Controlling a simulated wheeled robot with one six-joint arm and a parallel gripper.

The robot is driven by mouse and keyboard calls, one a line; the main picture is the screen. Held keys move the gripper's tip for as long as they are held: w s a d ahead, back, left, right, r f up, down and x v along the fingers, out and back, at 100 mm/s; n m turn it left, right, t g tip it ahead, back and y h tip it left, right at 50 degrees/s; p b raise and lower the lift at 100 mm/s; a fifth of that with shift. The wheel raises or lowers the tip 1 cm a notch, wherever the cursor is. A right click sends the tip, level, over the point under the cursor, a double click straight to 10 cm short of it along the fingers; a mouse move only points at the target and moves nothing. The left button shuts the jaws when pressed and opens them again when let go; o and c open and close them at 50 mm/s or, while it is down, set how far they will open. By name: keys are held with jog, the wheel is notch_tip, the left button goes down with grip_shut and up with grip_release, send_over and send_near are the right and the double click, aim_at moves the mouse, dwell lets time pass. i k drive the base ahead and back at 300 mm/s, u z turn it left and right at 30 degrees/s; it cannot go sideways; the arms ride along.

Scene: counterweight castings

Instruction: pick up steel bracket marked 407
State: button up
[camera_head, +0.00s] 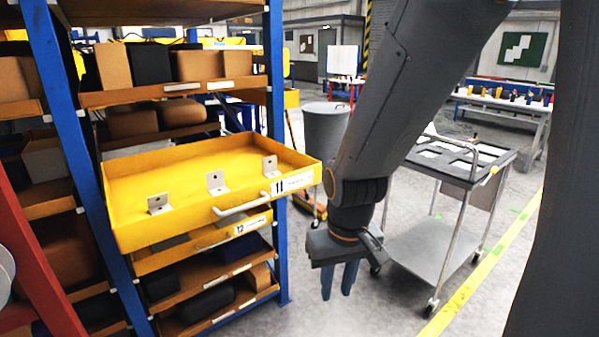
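Three small light-grey steel brackets stand in the open yellow drawer: a left bracket (158,204), a middle bracket (216,183) and a right bracket (270,167). Each is L-shaped with a dark hole or mark on its upright face. The number 407 cannot be read on any of them.
A drawer labelled 12 (240,229) sits just below. The blue shelf post (276,75) and loaded shelves rise around the drawer. A grey cart (445,245) stands at right, a grey bin (325,130) behind. The drawer's middle floor is bare.

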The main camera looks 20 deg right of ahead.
aim_at(268, 163)
jog(key=z, duration=0.95)
jog(key=i, duration=0.75)
jog(key=u, duration=0.6)
